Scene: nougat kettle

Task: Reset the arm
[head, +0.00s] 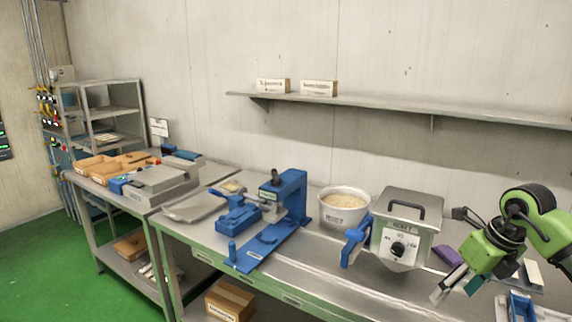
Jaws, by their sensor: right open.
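My right gripper (454,288), with its green arm, comes in from the right. It is open, points down to the left over the right part of the metal table (330,268), and shows nothing held. Just left of it stands a grey metal box (425,243) with a dark top handle, a front dial and a blue lever on its left side; it looks like the kettle. The gripper appears apart from it. My left gripper is out of view.
A white tub of pale grains (345,217) and a blue press (292,195) stand left of the box. A purple item (449,256) and blue tray (519,306) lie near my right arm. A wall shelf (400,104) runs above the table.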

